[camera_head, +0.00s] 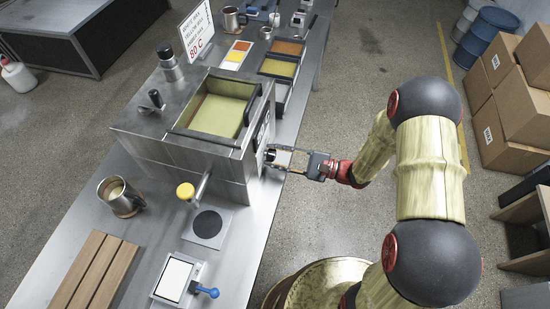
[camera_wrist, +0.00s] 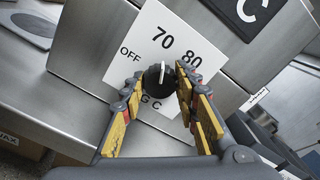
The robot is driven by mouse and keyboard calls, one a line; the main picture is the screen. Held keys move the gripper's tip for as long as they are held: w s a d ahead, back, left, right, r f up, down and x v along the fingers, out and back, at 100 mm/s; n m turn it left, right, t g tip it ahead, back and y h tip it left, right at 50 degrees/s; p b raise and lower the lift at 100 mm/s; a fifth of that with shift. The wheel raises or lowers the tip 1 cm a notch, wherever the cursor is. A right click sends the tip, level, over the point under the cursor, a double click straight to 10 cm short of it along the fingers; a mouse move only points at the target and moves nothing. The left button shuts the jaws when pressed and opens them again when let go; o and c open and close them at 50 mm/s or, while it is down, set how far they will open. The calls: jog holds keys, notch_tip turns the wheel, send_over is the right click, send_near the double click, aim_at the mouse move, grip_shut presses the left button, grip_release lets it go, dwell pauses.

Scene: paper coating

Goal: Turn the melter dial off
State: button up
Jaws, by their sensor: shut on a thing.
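The melter (camera_head: 190,135) is a steel box on the bench with a vat of yellowish wax in its top. Its dial (camera_wrist: 158,76) is a small black knob with a white pointer, on a white plate (camera_wrist: 122,62) marked OFF, 70 and 80. In the wrist view the pointer stands nearly upright, between the 70 and 80 marks, away from OFF. My gripper (camera_wrist: 158,88) reaches the melter's right side, its two fingers shut on the dial from both sides. In the head view my gripper (camera_head: 291,160) covers most of the dial.
A yellow-capped spout (camera_head: 187,191) and a metal jug (camera_head: 121,196) are on the near left of the bench. A sign reading 80 C (camera_head: 196,33) stands behind the melter. Cardboard boxes (camera_head: 515,100) stand on the floor at right. The floor beside the bench's right edge is clear.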

jog(key=n+b, duration=0.2)
jog(key=n, duration=0.1)
jog(key=n+b, duration=0.3)
jog(key=shift+f+n, duration=0.2)
jog(key=shift+n, duration=0.1)
jog(key=n+b, duration=0.4)
jog(key=shift+b, duration=0.3)
jog(key=shift+n+b, duration=1.1)
jog(key=shift+b, duration=0.05)
jog(key=shift+r, duration=0.1)
jog(key=o, duration=1.2)
jog(key=shift+c, duration=0.2)
jog(key=v, duration=1.2)
jog(key=shift+r, duration=0.1)
